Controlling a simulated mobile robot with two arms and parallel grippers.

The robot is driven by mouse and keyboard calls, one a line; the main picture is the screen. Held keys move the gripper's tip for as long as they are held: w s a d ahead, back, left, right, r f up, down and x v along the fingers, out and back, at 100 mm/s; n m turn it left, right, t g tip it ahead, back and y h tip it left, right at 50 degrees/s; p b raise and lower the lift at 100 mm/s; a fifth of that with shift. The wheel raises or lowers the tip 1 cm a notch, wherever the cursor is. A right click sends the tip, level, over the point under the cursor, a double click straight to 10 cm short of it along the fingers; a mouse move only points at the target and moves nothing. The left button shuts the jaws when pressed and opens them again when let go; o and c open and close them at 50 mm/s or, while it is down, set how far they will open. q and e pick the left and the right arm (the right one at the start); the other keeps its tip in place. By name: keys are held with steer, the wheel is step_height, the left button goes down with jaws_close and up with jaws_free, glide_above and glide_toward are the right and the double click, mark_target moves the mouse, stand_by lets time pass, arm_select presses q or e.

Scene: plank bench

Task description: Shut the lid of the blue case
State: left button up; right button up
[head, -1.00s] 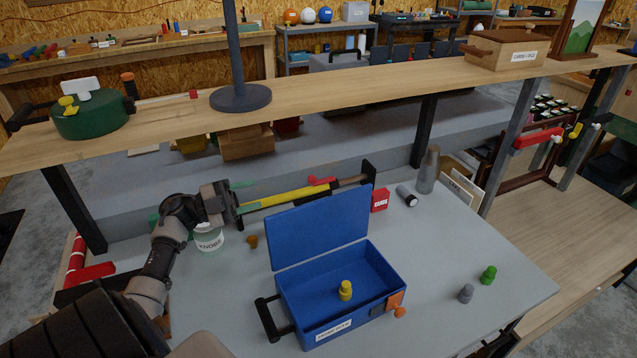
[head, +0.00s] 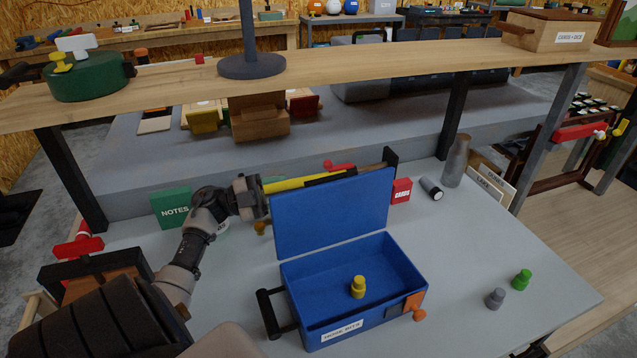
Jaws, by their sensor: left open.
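The blue case (head: 300,305) stands on the grey bench top with its lid (head: 330,215) raised, leaning slightly back. A yellow peg-like piece (head: 358,287) is inside the case. The front carries a white label, an orange latch (head: 414,302) and, at the left side, a black handle (head: 272,312). My left gripper (head: 260,197) is open beside the upper left edge of the lid, seemingly at or behind it. Its fingertips are partly hidden, so I cannot tell whether it touches the lid. My right gripper is out of view.
Behind the lid lie a yellow-handled tool (head: 296,183) and a red cards box (head: 401,191). A green notes box (head: 171,208) stands left of my arm. Grey (head: 495,299) and green (head: 522,279) pieces stand to the right. A raised wooden shelf (head: 370,65) spans the back.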

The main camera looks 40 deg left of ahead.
mark_target(319, 182)
arm_select(q)
steer(key=p+x, duration=0.2)
steer(key=x, duration=0.5)
steer(key=shift+w+d+r, duration=0.2)
steer(key=shift+w+r, duration=0.05)
steer(key=shift+w+d, duration=0.45)
jaws_close()
